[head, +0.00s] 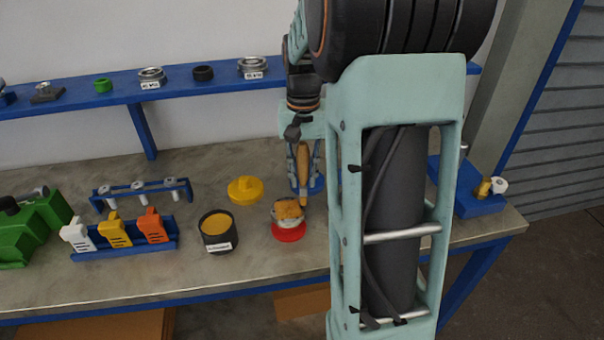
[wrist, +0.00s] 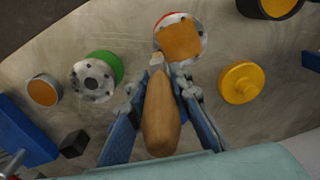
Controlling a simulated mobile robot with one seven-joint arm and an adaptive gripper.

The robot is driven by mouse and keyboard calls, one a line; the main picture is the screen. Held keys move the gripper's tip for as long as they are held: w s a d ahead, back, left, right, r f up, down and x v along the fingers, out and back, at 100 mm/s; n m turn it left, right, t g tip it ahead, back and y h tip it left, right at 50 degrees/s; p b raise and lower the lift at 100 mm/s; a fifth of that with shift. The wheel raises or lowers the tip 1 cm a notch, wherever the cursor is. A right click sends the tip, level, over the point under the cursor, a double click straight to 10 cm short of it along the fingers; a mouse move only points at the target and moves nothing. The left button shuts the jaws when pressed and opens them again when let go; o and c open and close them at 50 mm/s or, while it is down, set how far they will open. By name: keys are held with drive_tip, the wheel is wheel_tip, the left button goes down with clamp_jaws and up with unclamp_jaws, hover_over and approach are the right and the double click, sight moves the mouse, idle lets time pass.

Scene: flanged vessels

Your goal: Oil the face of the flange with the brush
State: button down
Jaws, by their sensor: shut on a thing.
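My gripper (wrist: 158,88) is shut on the wooden handle of the brush (wrist: 161,118). In the head view the brush (head: 303,168) hangs nearly upright below my gripper (head: 304,152). The flange with a red base (head: 289,234) lies on the bench, its grey face turned up. An amber-brown patch covers much of that face (wrist: 180,42), with bare grey metal around it. The brush's pale tip is at the near edge of this flange in the wrist view; I cannot tell whether it touches. The dark oil pot (head: 218,236) stands open left of the flange, with amber content.
The yellow lid (head: 245,189) lies behind the pot. A green flange (wrist: 97,76) and another round part with an orange-brown face (wrist: 45,90) lie nearby. A blue rack with coloured clips (head: 125,240) stands left. A blue shelf (head: 120,95) runs along the wall.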

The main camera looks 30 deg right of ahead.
sight(300, 144)
drive_tip(key=r, duration=0.1)
drive_tip(key=r+p, duration=0.1)
drive_tip(key=r, duration=0.1)
drive_tip(key=shift+w+a, duration=0.1)
drive_tip(key=shift+a, duration=0.2)
drive_tip(key=shift+r+p, duration=1.95)
drive_tip(key=shift+r, duration=0.35)
